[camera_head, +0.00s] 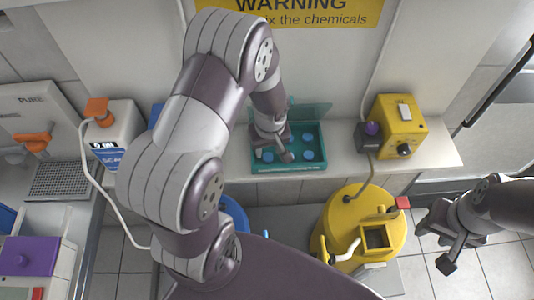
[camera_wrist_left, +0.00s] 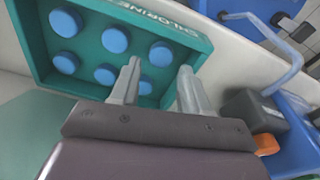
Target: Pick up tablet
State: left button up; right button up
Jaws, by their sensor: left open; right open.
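A teal tray (camera_head: 322,162) marked as chlorine holds several round blue tablets on the shelf. In the head view one tablet (camera_head: 308,155) shows at the tray's right side; the gripper hides part of the tray. My left gripper (camera_head: 274,153) is over the tray, pointing down, open. The left wrist view shows the tray (camera_wrist_left: 195,40) and a tablet (camera_wrist_left: 161,54) that appears between the open fingertips of the left gripper (camera_wrist_left: 160,72). Whether the fingers touch it I cannot tell. My right gripper (camera_head: 436,252) is open and empty at the right, away from the shelf.
A yellow device (camera_head: 395,125) stands right of the tray on the shelf, and a white device (camera_head: 112,130) stands left. A yellow barrel (camera_head: 345,215) with a hose is below the shelf. A blue container (camera_head: 233,213) is partly hidden behind my left arm.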

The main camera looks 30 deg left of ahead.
aim_at(267, 157)
pick_arm(q)
jog(key=shift+s+d+f, duration=0.1)
jog(key=shift+f, duration=0.5)
jog(key=shift+s+d+f, duration=0.1)
jog(key=shift+f, duration=0.75)
jog(key=shift+w+a+f, duration=0.1)
jog(key=shift+w+a, duration=0.1)
jog(key=c, duration=0.5)
jog(key=shift+s+d, duration=0.1)
jog(key=c, duration=0.3)
